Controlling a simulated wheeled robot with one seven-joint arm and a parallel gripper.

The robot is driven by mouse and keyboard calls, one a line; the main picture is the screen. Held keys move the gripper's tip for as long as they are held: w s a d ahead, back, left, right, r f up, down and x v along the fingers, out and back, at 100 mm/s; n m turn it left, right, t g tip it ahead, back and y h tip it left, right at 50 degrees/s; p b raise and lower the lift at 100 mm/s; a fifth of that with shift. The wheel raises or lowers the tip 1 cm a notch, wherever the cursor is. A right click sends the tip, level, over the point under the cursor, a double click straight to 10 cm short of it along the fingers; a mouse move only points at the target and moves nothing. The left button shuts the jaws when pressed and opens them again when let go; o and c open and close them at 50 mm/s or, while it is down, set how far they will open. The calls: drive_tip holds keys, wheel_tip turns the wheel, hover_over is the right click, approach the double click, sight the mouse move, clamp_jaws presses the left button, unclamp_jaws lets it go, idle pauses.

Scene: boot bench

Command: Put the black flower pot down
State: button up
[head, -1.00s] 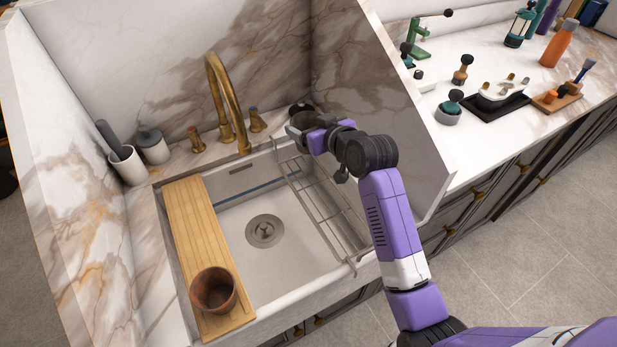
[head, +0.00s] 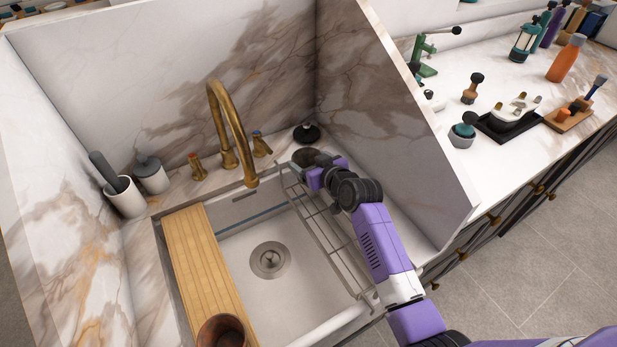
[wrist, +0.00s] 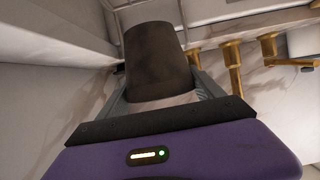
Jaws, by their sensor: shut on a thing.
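The black flower pot (head: 303,157) is held at the end of my arm, over the far right corner of the sink by the wire rack's far end. In the wrist view the dark, tapered pot (wrist: 157,60) fills the space between the fingers. My gripper (head: 315,168) is shut on it; its purple body and grey fingers show in the wrist view. I cannot tell whether the pot's underside touches anything.
A wire rack (head: 325,232) spans the sink's right side. A ribbed wooden board (head: 195,257) on the left bears a brown pot (head: 221,332). A brass tap (head: 234,120) stands behind. A round black object (head: 307,133) sits in the back corner. Marble walls enclose the sink.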

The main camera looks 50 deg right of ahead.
drive_tip(key=shift+f+b, duration=0.3)
drive_tip(key=shift+f, duration=3.05)
drive_tip(key=shift+f, duration=0.1)
drive_tip(key=shift+f+b, duration=0.35)
drive_tip(key=shift+b, duration=0.15)
drive_tip(key=o, duration=1.4)
drive_tip(key=shift+c, duration=0.2)
drive_tip(key=shift+r, duration=0.1)
